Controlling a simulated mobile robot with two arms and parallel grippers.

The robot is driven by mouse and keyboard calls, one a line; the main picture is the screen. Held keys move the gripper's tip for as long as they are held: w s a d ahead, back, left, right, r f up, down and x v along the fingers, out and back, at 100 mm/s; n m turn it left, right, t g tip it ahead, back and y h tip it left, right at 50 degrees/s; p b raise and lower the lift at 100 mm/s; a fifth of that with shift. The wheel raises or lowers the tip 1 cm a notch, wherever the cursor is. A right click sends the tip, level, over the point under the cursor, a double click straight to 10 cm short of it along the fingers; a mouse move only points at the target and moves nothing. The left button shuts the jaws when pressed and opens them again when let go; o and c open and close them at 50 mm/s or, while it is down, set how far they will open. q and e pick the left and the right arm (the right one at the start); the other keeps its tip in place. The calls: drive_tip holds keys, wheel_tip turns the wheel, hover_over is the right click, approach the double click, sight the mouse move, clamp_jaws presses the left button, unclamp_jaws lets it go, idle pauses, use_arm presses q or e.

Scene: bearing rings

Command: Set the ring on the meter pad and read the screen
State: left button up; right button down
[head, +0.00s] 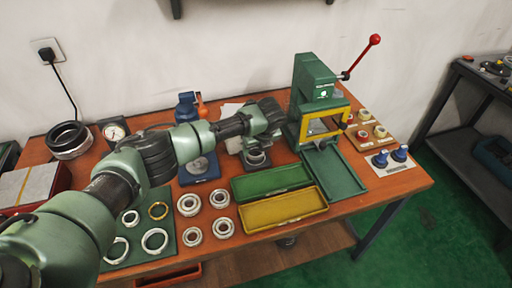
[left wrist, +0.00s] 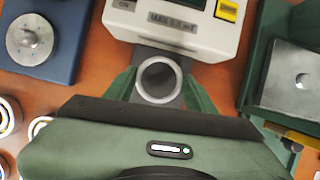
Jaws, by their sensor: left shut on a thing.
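My left gripper (head: 258,150) reaches over the table to the meter (head: 233,142), which it partly hides in the head view. In the left wrist view, its two green fingers are shut on a grey metal ring (left wrist: 141,81), one finger on each side. The ring is at the dark grey pad (left wrist: 150,55) at the front of the white meter (left wrist: 135,22); I cannot tell whether it touches the pad. The meter carries an ON label, a "MAX 5.0 mT" label and a yellow sticker. Its screen (left wrist: 185,3) is cut off at the top edge, with no reading visible. My right gripper is out of view.
A green press (head: 318,90) with a red-knobbed lever stands right of the meter. A green tray (head: 270,180) and a yellow tray (head: 283,209) lie in front. Several bearings (head: 222,228) and a green mat (head: 178,249) with rings are at the left front.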

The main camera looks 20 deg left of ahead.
use_arm(q)
drive_tip(key=shift+f+b, duration=0.3)
drive_tip(key=shift+f, duration=0.65)
idle(0.6)
drive_tip(key=o, duration=1.4)
wheel_tip(320, 180, up, 7)
drive_tip(key=p, duration=0.7)
drive_tip(key=shift+r, duration=0.1)
